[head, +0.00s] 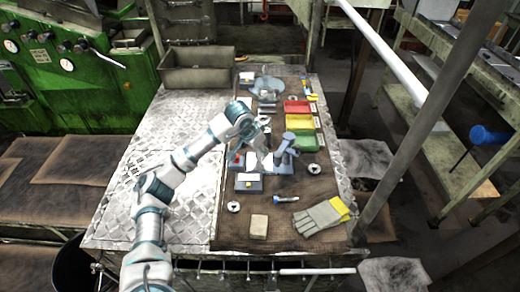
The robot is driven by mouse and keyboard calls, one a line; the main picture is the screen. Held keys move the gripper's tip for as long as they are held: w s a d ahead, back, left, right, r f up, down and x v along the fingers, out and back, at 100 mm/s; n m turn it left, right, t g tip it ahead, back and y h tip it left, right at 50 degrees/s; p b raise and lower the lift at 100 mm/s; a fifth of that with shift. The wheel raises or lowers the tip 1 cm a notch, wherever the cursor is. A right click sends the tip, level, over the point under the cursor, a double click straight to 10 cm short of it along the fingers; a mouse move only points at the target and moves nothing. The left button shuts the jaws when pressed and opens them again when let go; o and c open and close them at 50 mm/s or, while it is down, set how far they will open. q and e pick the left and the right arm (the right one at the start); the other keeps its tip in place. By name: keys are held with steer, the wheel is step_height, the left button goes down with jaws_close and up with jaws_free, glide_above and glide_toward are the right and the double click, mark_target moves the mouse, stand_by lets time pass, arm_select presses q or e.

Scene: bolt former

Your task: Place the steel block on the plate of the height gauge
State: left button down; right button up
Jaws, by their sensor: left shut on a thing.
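My left arm reaches in from the lower left across the bench. Its gripper (267,156) is at the middle of the brown mat, close beside a grey upright device with a flat base (284,165), which looks like the height gauge. The gripper is shut on a small pale thing, which I take for the steel block; the fingers and the gauge largely hide it. I cannot tell whether the block touches the plate. My right gripper is not in view.
Red (297,107), yellow (299,123) and green (300,138) bins line the mat's right side. A small dark tray (249,183), a tan block (259,226) and a glove (321,217) lie nearer. The metal bench top (190,110) at left is mostly clear.

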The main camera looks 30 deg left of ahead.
arm_select(q)
steer(key=shift+f+b, duration=0.3)
steer(key=shift+f, duration=0.15)
steer(key=c, duration=0.8)
jaws_free()
steer(key=shift+o, duration=0.2)
steer(key=v, duration=1.2)
